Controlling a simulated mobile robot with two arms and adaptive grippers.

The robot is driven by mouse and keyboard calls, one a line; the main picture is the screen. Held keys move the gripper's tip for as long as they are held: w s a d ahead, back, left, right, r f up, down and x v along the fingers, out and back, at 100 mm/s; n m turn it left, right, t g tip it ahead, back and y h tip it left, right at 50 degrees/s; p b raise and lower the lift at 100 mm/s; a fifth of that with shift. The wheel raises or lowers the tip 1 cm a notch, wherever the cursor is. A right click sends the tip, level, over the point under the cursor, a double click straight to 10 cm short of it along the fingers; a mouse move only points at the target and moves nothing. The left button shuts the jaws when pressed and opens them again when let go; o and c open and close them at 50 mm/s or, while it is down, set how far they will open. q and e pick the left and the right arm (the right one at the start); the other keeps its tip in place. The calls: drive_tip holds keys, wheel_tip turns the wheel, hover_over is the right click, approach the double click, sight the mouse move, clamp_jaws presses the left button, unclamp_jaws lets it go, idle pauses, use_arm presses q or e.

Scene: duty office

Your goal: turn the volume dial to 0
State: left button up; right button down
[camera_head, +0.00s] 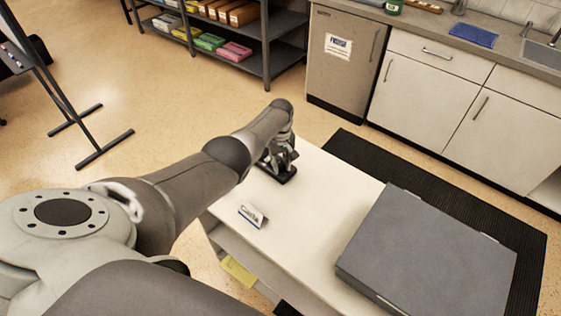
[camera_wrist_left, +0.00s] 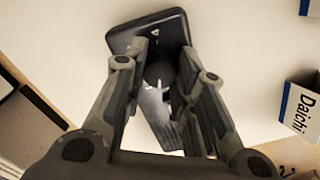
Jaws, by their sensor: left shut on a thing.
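A small dark device (camera_head: 286,178) with rounded corners sits on the white table at its far left end. In the left wrist view the device (camera_wrist_left: 125,40) lies between my fingers, with a round dark dial (camera_wrist_left: 160,70) on its face. My left gripper (camera_head: 279,163) reaches down over the device. In the left wrist view its fingers (camera_wrist_left: 166,80) are closed in on both sides of the dial. The fingers partly hide the dial, and its setting cannot be read. My right gripper is in neither view.
A folded name card (camera_head: 252,216) stands on the white table (camera_head: 320,215) near the device. A large grey case (camera_head: 430,245) covers the table's right end. Bare tabletop lies between them. Cabinets (camera_head: 425,95) and a shelf rack (camera_head: 265,45) stand beyond.

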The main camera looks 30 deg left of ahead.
sight(281, 164)
use_arm(q)
drive_tip(key=n, duration=0.5)
drive_tip(key=shift+n, duration=0.3)
idle(0.4)
drive_tip(key=o, duration=1.1)
drive_tip(key=shift+r, duration=0.1)
wheel_tip(281, 164, up, 12)
drive_tip(key=shift+f, duration=0.1)
